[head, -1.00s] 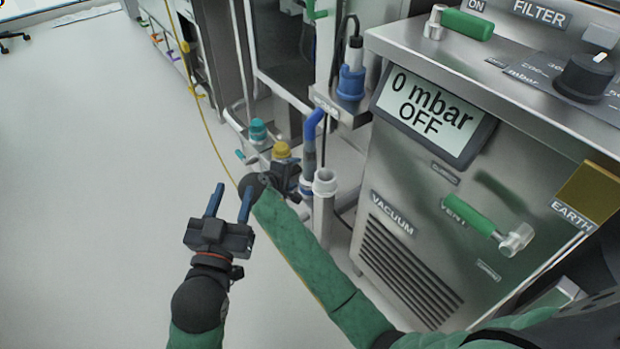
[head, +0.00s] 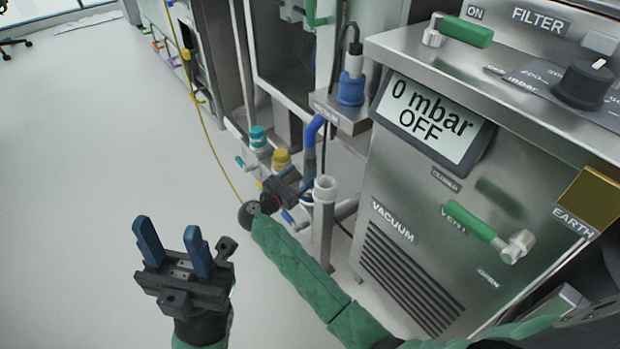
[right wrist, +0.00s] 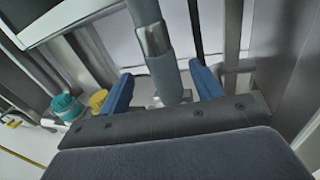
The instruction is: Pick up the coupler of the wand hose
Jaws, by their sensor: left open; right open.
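A blue curved hose (head: 310,135) hangs beside the vacuum unit in the head view, its lower end near my right gripper. In the right wrist view a grey-blue tube with a metal band (right wrist: 154,40) comes down between my finger tips; it looks like the hose's coupler, but I cannot be sure. My right gripper (head: 294,195) is open, with its blue fingers (right wrist: 163,82) on either side of the tube, not closed on it. Whether they touch it is hidden. My left gripper (head: 168,228) is open and empty over the floor at lower left.
A white-topped upright pipe (head: 325,190) stands right of my right gripper. A teal cap (head: 257,137) and a yellow cap (head: 281,158) are behind it. The steel vacuum unit (head: 385,255) fills the right.

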